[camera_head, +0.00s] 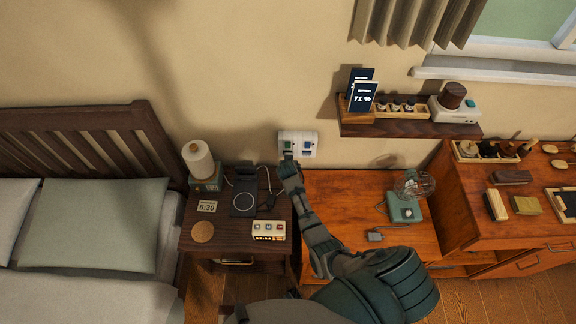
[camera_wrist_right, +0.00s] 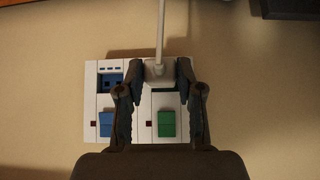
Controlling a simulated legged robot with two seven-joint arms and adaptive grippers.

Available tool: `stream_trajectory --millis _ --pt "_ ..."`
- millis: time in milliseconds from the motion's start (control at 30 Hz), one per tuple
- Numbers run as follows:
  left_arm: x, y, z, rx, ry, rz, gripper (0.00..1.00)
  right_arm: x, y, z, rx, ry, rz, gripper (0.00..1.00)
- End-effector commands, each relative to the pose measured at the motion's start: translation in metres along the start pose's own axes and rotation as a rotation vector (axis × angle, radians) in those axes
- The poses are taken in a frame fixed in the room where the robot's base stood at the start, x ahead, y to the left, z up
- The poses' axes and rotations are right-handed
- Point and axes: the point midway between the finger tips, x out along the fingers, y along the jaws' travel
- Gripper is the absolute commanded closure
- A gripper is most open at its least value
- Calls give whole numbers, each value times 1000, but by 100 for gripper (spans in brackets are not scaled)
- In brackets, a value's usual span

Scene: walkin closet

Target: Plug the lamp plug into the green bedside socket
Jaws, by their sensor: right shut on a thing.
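The white socket panel (camera_head: 298,144) is on the wall above the nightstand, with a green and a blue part. In the right wrist view the panel (camera_wrist_right: 91,103) shows a blue socket (camera_wrist_right: 108,80), a blue switch (camera_wrist_right: 106,124) and a green switch (camera_wrist_right: 166,124). My right gripper (camera_wrist_right: 158,82) is shut on a pale plug (camera_wrist_right: 157,71) with a white cord, in front of the panel's green side. The plug hides the green socket; I cannot tell whether it is inserted. The lamp (camera_head: 199,160) stands on the nightstand. My left gripper is not in view.
The nightstand (camera_head: 225,238) holds a dark charging stand (camera_head: 243,200), a clock (camera_head: 207,206), a coaster (camera_head: 203,232) and a small button box (camera_head: 268,230). A fan (camera_head: 405,207) with a loose plug (camera_head: 375,237) is on the desk. A wall shelf (camera_head: 410,130) is above right.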

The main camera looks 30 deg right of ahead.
Motion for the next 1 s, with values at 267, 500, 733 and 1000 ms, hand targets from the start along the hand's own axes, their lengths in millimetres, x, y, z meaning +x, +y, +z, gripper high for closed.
stream_trajectory --millis 267,500,733,1000 --pt "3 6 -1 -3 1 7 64 3 0 -4 0 3 1 100" --pt "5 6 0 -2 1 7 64 5 -1 -10 0 7 -1 100" --pt "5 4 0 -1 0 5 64 5 -1 -13 1 13 -4 100" --pt "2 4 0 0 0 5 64 3 -2 -16 -1 19 -5 100"
